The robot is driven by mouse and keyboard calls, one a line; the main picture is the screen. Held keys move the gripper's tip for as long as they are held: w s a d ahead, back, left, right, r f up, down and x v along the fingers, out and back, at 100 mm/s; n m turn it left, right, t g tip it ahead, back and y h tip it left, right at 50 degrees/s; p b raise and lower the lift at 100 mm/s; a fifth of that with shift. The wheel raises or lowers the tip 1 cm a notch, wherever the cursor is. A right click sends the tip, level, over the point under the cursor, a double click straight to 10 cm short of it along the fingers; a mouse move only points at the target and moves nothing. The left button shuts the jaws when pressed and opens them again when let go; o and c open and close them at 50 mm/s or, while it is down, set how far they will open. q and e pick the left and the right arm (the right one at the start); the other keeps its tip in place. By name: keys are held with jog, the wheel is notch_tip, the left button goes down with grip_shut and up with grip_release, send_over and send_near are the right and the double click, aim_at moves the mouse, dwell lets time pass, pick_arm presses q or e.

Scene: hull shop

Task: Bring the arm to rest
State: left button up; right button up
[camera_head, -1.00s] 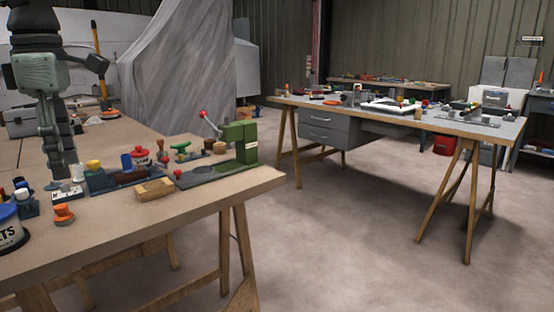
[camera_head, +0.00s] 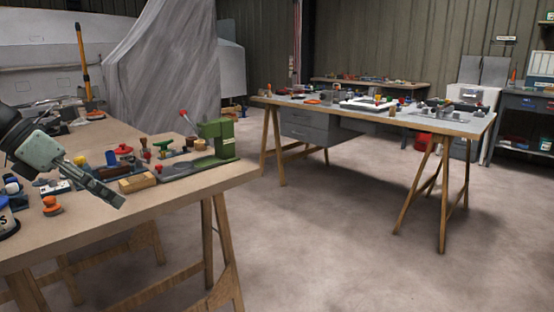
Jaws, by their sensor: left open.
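My left gripper (camera_head: 112,196) comes in from the left edge. It is tilted, with its fingers pointing down and to the right, in front of the small parts on the near wooden bench (camera_head: 165,207). Its jaws are open, though the fingers look close together from this side. I see nothing between them. The rest of my left arm is cut off by the left edge. My right gripper is not in view.
The near bench holds a green hand press (camera_head: 217,139), a wooden block (camera_head: 137,183), an orange knob (camera_head: 51,206) and several coloured parts. A second trestle table (camera_head: 375,112) stands across the floor. The concrete floor (camera_head: 330,215) between is clear.

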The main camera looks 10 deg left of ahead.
pick_arm(q)
jog(key=w+a+f+n+t, duration=0.4)
jog(key=w+f+n+t, duration=0.2)
jog(key=f+n+t, duration=0.6)
jog(key=s+a+f+n+g+y+p, duration=0.1)
jog(key=s+a+f+n+y, duration=0.2)
jog(key=f+n, duration=0.4)
jog(key=s+a+f+n+g+y, duration=0.1)
jog(key=s+f+n+y, duration=0.1)
jog(key=f+n+y, duration=0.5)
jog(key=s+d+f+n+g, duration=0.2)
jog(key=s+f+n+g, duration=0.1)
jog(key=s+f+n, duration=0.3)
jog(key=s+d+f+n+g, duration=0.3)
jog(key=s+f+n, duration=0.15)
jog(key=f, duration=0.25)
jog(key=s+d+f+n+g+h, duration=0.1)
jog(key=s+d+f+n+g, duration=0.3)
jog(key=s+d+f, duration=0.4)
jog(key=s+d+g, duration=0.1)
jog(key=s+d, duration=0.3)
jog(key=d, duration=0.1)
jog(key=shift+s+d+f+n+h, duration=0.2)
jog(key=shift+s+n+h, duration=0.1)
jog(key=shift+n+h, duration=0.1)
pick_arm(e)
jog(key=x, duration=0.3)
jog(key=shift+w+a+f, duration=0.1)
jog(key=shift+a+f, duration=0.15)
